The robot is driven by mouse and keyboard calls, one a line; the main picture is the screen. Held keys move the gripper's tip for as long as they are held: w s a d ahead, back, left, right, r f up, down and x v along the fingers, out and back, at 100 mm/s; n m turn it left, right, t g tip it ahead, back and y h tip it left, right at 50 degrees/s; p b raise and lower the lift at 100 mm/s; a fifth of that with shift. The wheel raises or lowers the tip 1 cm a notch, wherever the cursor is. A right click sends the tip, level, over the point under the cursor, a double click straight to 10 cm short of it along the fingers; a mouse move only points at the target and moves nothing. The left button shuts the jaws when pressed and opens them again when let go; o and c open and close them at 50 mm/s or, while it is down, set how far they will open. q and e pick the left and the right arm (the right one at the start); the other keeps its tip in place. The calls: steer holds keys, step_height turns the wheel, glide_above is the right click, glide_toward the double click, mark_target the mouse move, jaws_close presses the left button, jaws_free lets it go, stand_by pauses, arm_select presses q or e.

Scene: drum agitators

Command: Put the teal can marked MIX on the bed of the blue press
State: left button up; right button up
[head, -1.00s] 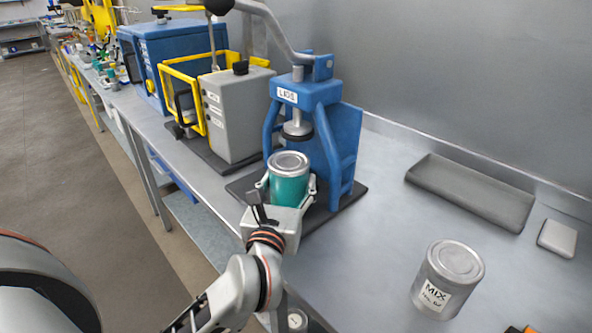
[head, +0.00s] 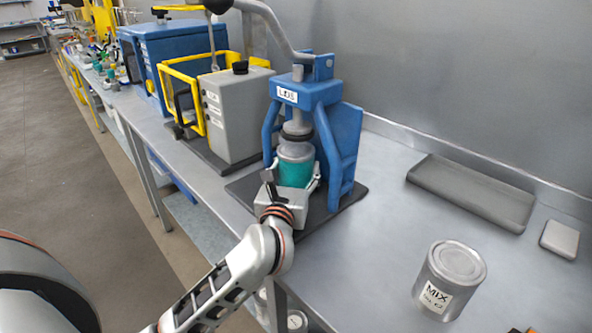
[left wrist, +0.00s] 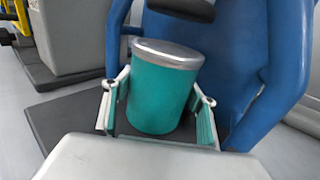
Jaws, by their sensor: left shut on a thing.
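The teal can (head: 295,172) with a silver lid stands upright between the fingers of my left gripper (head: 291,183), which is shut on it. It also shows in the left wrist view (left wrist: 160,90), between the pads of the gripper (left wrist: 158,105). The can is inside the frame of the blue press (head: 335,140), under the round ram (head: 297,132). I cannot tell whether its base touches the bed. No MIX mark shows on its visible side. A grey can (head: 450,280) with a MIX label stands at the right of the bench. My right gripper is out of view.
A grey machine with a yellow guard (head: 235,115) stands left of the press. A blue box machine (head: 170,60) is beyond it. A grey tray (head: 470,192) and a small pale block (head: 559,240) lie at the right. Bench between press and grey can is clear.

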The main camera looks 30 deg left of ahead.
arm_select(q)
steer(key=shift+f, duration=0.1)
steer(key=o, duration=1.5)
steer(key=shift+f, duration=0.1)
steer(key=shift+s+d, duration=0.1)
steer(key=shift+s, duration=0.15)
steer(key=v, duration=1)
steer(key=shift+s, duration=0.15)
steer(key=shift+s+d, duration=0.2)
steer(key=shift+s, duration=0.35)
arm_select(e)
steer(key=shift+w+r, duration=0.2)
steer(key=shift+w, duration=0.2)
